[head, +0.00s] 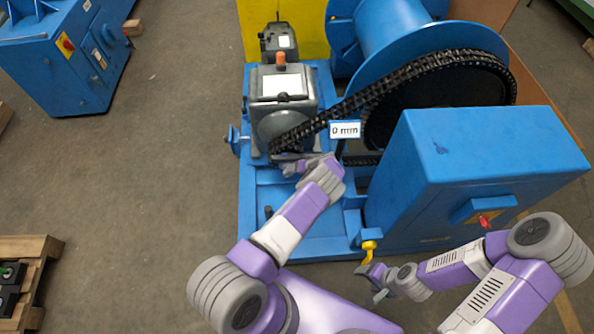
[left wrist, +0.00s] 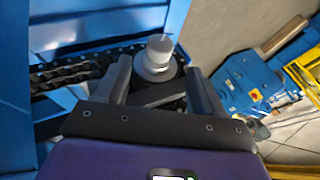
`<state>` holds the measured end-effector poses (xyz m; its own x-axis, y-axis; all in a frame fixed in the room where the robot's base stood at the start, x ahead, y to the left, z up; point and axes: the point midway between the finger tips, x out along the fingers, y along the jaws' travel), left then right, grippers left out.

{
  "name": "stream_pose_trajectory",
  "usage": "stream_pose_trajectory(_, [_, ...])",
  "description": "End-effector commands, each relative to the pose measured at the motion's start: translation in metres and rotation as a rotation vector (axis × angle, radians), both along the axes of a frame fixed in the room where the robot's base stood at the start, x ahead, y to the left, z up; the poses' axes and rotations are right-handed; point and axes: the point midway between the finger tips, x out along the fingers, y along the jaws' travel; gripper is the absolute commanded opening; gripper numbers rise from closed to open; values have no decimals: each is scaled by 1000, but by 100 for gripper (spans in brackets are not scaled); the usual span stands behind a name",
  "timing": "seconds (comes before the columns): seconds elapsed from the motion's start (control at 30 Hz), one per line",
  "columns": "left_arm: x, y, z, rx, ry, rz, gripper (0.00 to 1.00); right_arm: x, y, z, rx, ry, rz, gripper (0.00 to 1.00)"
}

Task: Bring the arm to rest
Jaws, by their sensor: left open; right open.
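The black chain (head: 400,75) runs from the large blue drum wheel (head: 380,40) down to the small sprocket side of the grey gearbox (head: 283,95). My left gripper (head: 284,165) is just below the chain's lower left end. In the left wrist view its two fingers (left wrist: 160,88) are open, with a light grey cylinder (left wrist: 156,58) showing between them; contact cannot be told. The chain (left wrist: 75,72) also shows there at left. My right gripper (head: 372,280) is open and empty, below a yellow hook-like part (head: 368,248).
A blue cabinet (head: 480,150) with a red-handled switch stands close to my right arm. The blue base frame (head: 300,240) lies under my left arm. Another blue machine (head: 60,60) and a wooden pallet (head: 35,245) stand at left. The floor between is clear.

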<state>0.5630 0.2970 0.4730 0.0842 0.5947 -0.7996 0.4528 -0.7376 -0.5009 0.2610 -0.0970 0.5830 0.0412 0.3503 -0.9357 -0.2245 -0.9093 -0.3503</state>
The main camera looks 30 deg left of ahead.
Motion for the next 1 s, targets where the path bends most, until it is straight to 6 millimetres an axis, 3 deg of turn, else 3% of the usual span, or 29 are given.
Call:
stream_pose_trajectory(0.33, [0,0,0,-2,1,1,69,0,0,0,0,0,0,69])
stream_pose_trajectory(0.47, [-15,5,-4,-45,29,16,69,0,0,3,0,0,0,69])
stream_pose_trajectory(0.67, [-85,1,-14,-266,128,55,69,0,0,15,0,0,0,69])
stream_pose_trajectory(0.87, [-158,-48,-1,-534,173,39,69,0,0,28,0,0,0,69])
stream_pose_trajectory(1.0, [-200,-95,28,-699,167,-2,69,0,0,36,0,0,0,69])
